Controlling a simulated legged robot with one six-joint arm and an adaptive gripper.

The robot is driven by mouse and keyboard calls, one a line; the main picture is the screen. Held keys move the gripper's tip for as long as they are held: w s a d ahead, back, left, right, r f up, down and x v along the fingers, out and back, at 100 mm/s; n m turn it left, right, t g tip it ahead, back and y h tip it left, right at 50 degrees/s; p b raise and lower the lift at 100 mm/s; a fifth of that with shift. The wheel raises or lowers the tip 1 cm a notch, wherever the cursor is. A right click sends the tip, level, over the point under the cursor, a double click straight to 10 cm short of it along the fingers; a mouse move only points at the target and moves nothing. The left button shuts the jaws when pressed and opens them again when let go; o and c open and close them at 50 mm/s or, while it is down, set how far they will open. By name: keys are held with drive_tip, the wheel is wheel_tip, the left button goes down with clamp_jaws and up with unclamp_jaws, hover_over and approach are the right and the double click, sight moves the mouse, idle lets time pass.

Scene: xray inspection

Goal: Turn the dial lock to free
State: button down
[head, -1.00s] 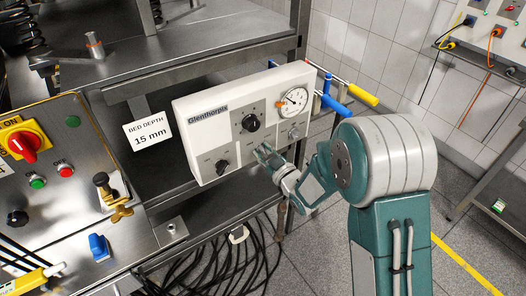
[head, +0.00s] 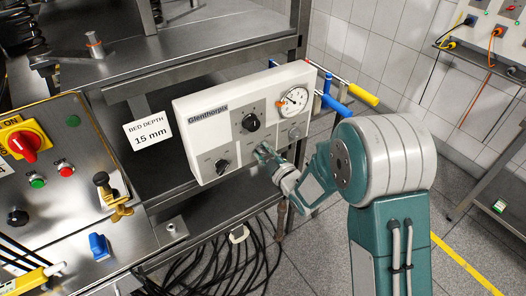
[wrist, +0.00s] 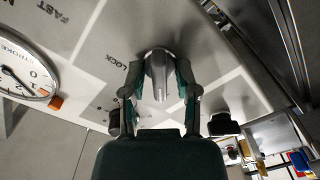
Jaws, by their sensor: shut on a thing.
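In the wrist view a silver dial lock knob (wrist: 158,72), with a narrow raised grip, stands between my fingertips beside the printed word LOCK. My gripper (wrist: 160,85) is shut on this knob, one finger on each side. In the head view my gripper (head: 264,152) is at the lower middle of the box and hides most of the knob. The FREE marking is not readable in either view, so the knob's exact setting cannot be told.
A round gauge (head: 293,101) and a black knob (head: 251,123) sit above my gripper. Another black knob (head: 222,166) is at lower left. A blue-handled lever (head: 337,106) sticks out at right. Cables (head: 215,265) hang below the box.

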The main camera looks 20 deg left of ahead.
drive_tip(key=shift+s+f, duration=0.1)
drive_tip(key=shift+f, duration=0.05)
drive_tip(key=c, duration=0.7)
unclamp_jaws()
drive_tip(key=v, duration=1.1)
drive_tip(key=shift+s+d, duration=0.25)
drive_tip(key=shift+d, duration=0.1)
